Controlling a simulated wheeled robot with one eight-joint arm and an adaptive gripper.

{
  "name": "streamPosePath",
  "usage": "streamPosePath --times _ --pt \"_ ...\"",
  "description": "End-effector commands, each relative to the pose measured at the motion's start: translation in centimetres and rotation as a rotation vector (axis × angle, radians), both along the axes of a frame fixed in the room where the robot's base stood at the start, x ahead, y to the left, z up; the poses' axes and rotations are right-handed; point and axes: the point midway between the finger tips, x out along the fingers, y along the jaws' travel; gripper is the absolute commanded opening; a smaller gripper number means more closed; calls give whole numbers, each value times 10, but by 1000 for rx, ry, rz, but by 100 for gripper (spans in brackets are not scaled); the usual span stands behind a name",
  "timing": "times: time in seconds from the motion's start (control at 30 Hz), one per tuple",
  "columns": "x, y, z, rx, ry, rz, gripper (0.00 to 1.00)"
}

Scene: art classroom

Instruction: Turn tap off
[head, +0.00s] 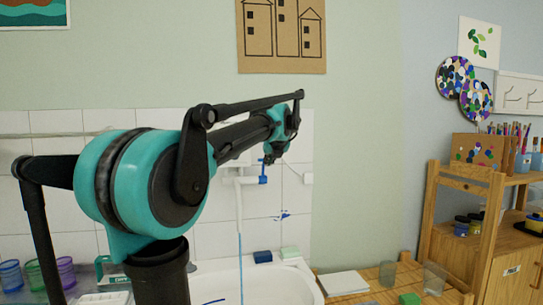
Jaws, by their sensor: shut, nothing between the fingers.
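The tap (239,200) is a white pipe on the tiled wall behind the sink, with a blue handle (263,180) on its right side. A thin blue stream of water (240,262) runs from its spout down into the white sink (302,281). My gripper (269,159) is small and dark at the far end of my arm, shut and empty, just above the blue handle. I cannot tell whether it touches the handle. My arm hides part of the tap's upper body and the left part of the sink.
A dark blue sponge (263,257) and a pale green one (289,252) sit on the sink's back rim. Coloured cups (48,272) stand at the left. A wooden table (374,275) with paper and glasses is at the right, beside a wooden shelf (431,212).

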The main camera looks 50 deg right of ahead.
Motion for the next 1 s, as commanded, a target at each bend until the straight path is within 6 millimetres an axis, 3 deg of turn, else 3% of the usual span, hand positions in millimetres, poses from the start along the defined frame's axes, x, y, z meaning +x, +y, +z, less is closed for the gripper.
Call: streamPosePath --times 0.3,0.8,1.0 --pt "32 -22 2 -1 1 2 0" --pt "37 -26 3 -1 2 1 0" --pt "52 -37 13 -1 1 3 0"
